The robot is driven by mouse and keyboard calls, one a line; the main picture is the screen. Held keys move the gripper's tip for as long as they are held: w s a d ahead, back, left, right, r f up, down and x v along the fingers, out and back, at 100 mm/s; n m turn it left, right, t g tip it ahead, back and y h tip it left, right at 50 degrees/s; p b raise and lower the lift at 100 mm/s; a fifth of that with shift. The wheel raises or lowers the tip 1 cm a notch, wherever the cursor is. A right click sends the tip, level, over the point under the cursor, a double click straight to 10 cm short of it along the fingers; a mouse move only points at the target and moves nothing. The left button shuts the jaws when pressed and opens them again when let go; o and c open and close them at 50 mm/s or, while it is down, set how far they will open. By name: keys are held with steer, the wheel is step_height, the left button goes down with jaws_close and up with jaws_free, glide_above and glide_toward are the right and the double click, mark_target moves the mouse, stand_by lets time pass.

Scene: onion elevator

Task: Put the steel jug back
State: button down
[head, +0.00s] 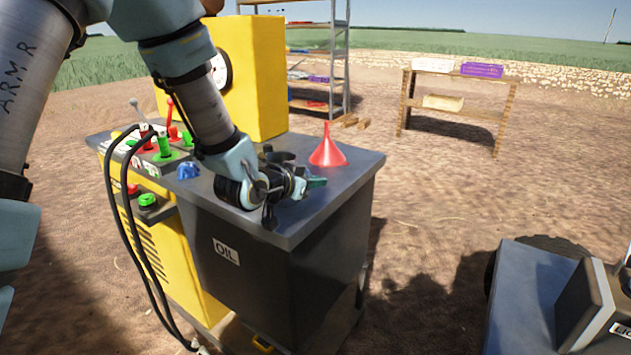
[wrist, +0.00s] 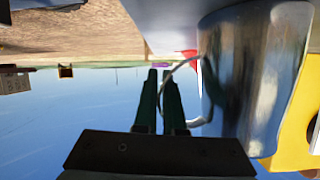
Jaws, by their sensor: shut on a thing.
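The steel jug (wrist: 250,75) fills the right of the wrist view, which is upside down, with its curved wire handle (wrist: 168,75) toward my fingers. My gripper (wrist: 163,78) is shut on that handle. In the head view my gripper (head: 312,183) is low over the grey top of the OIL cabinet (head: 350,178). There the jug is mostly hidden behind my gripper; a dark round rim (head: 280,157) showing just behind it may be part of it. I cannot tell whether the jug touches the cabinet top.
A red funnel (head: 328,150) stands upright on the cabinet top, close behind my gripper. A yellow box with a gauge (head: 255,80), levers and a blue knob (head: 187,171) are to the left. A wooden table (head: 460,85) and metal shelves stand behind. The cabinet's right front corner is bare.

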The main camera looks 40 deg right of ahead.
steer(key=c, duration=1)
jaws_free()
steer(key=b+v, duration=0.1)
steer(key=v, duration=1.1)
steer(key=w+a+f+n+t+y, duration=0.2)
steer(key=w+a+n+y, duration=0.15)
steer(key=w+a, duration=0.35)
steer(key=w+a+f+n+t+y, duration=0.1)
steer(key=w+a+f+n+y, duration=0.25)
steer(key=a, duration=0.65)
steer(key=s+a+n+g+y, duration=0.2)
steer(key=a+n+y, duration=0.1)
steer(key=a, duration=0.8)
steer(key=s+a+n+g+y, duration=0.2)
steer(key=a+n, duration=0.3)
steer(key=a, duration=0.7)
steer(key=shift+f+g+y, duration=0.25)
steer(key=shift+g+y, duration=0.05)
steer(key=shift+y, duration=0.2)
steer(key=shift+s+r, duration=0.15)
